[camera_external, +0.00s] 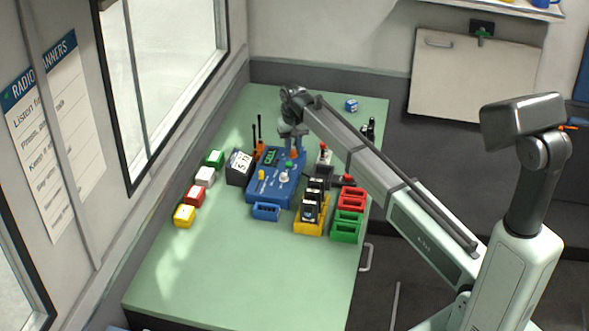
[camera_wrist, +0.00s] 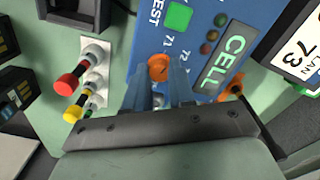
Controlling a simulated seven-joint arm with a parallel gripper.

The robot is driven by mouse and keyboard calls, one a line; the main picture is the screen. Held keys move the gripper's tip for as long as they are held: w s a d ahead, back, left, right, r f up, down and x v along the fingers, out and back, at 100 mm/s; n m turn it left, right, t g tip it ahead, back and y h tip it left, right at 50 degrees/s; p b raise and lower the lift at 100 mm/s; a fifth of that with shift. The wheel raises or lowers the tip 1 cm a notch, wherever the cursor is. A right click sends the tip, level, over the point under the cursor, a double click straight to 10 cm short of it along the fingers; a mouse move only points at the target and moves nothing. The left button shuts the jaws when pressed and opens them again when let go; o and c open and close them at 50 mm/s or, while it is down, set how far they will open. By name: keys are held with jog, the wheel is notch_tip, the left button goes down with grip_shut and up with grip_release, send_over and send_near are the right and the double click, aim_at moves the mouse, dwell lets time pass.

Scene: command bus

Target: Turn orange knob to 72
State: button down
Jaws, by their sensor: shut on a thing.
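The blue control unit (camera_external: 268,186) stands on the green table and fills the upper middle of the wrist view (camera_wrist: 145,25). The orange knob (camera_wrist: 159,66) is on its face, with the printed numbers 71 (camera_wrist: 167,41) and 72 (camera_wrist: 182,66) beside it. In the external view the knob (camera_external: 293,154) shows just below my gripper (camera_external: 291,141). In the wrist view my gripper (camera_wrist: 160,88) has a finger on each side of the knob and is shut on it. A dark mark shows on the knob's top, but which number it points at is unclear.
A dark box with a white label (camera_external: 240,166) stands left of the unit. Red and yellow plugs (camera_wrist: 66,85) are on the other side. Table front (camera_external: 230,275) is clear.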

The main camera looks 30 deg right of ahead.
aim_at(293, 151)
jog(key=m, duration=0.5)
jog(key=shift+m, duration=0.3)
dwell(0.4)
jog(key=c, duration=0.9)
grip_release()
jog(key=shift+c, duration=0.2)
jog(key=shift+r, duration=0.1)
notch_tip(293, 151, up, 14)
